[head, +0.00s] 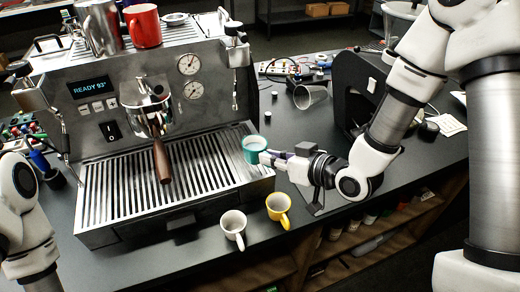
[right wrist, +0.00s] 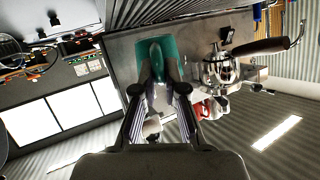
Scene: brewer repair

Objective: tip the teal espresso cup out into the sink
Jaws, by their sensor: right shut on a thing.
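The teal espresso cup (head: 254,150) is at the right edge of the espresso machine's drip tray in the head view. It looks upright, with its pale inside showing from above. My right gripper (head: 268,158) comes from the right and is shut on the cup's right side. In the right wrist view the teal cup (right wrist: 155,48) sits between the fingertips of my right gripper (right wrist: 160,75). I cannot tell how far the cup is above the tray. Only links of my left arm show at the left edge; its gripper is out of view. I see no sink.
The espresso machine (head: 120,102) fills the left and middle. A white cup (head: 233,226) and a yellow cup (head: 278,206) stand on the counter in front. A red mug (head: 143,25) stands on top of the machine.

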